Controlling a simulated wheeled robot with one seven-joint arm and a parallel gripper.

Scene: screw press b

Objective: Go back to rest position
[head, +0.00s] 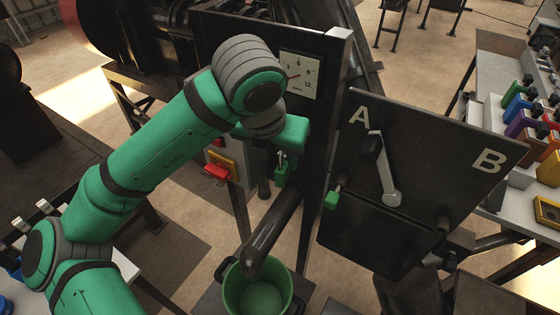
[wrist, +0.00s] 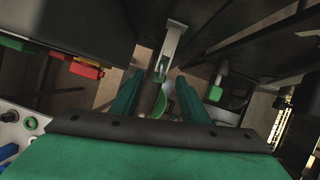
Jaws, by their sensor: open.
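My green gripper (wrist: 159,79) is open, with its two fingers spread apart in the wrist view. Nothing is held between the fingers. In the head view my arm reaches from the lower left, and its green hand (head: 290,131) is beside the dark press column; the fingers are not clear there. A green-ended metal piece (head: 282,175) hangs just below the hand. It also shows beyond the fingertips in the wrist view (wrist: 160,74); whether it touches them I cannot tell.
A dark panel (head: 450,140) marked A and B carries a lever (head: 383,170) near A. A second green-ended piece (head: 333,198) is at its left edge. A gauge (head: 300,75), a red-and-yellow control box (head: 218,168) and a green bucket (head: 233,290) are close by.

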